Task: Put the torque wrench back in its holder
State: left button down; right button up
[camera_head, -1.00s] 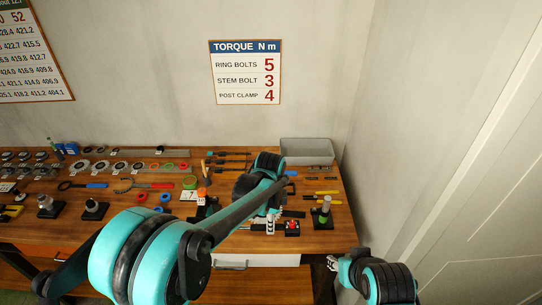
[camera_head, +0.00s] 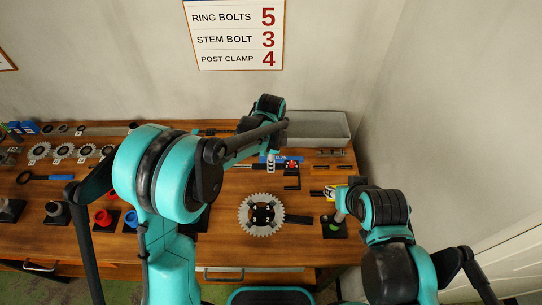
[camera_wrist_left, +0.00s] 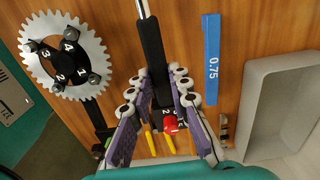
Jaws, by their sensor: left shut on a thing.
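My left gripper (camera_head: 270,160) is shut on a black-handled tool, which I take to be the torque wrench (camera_wrist_left: 152,45). Its silver shaft runs out past the top edge in the left wrist view and points left in the head view (camera_head: 244,166). The left fingers (camera_wrist_left: 159,76) lie on either side of the handle. A red-topped black piece (camera_wrist_left: 170,124) with a number shows between the fingers; whether it belongs to the wrench or a stand, I cannot tell. I cannot make out the holder for certain. My right gripper (camera_head: 340,203) is beside a black-based stand (camera_head: 334,228); its fingers are unclear.
A toothed chainring (camera_head: 246,222) with a numbered black spider is at the front middle. A blue 0.75 gauge (camera_wrist_left: 211,60) lies beside the wrench. A grey bin (camera_head: 318,142) stands at the back right. Yellow-handled tools (camera_wrist_left: 150,143) lie near the left fingers.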

pick_arm(q)
jog(key=shift+s+f, duration=0.25)
jog(key=shift+f, duration=0.05)
jog(key=shift+f+b, duration=0.35)
jog(key=shift+b, duration=0.15)
notch_tip(320, 180, down, 2)
jog(key=shift+w+f+b, duration=0.15)
jog(key=shift+f+b, duration=0.05)
jog(key=shift+b, duration=0.5)
jog(key=shift+f, duration=0.45)
jog(key=shift+d+f+b, duration=0.1)
jog(key=shift+f+b, duration=0.3)
jog(key=shift+b, duration=0.45)
jog(key=shift+f, duration=0.15)
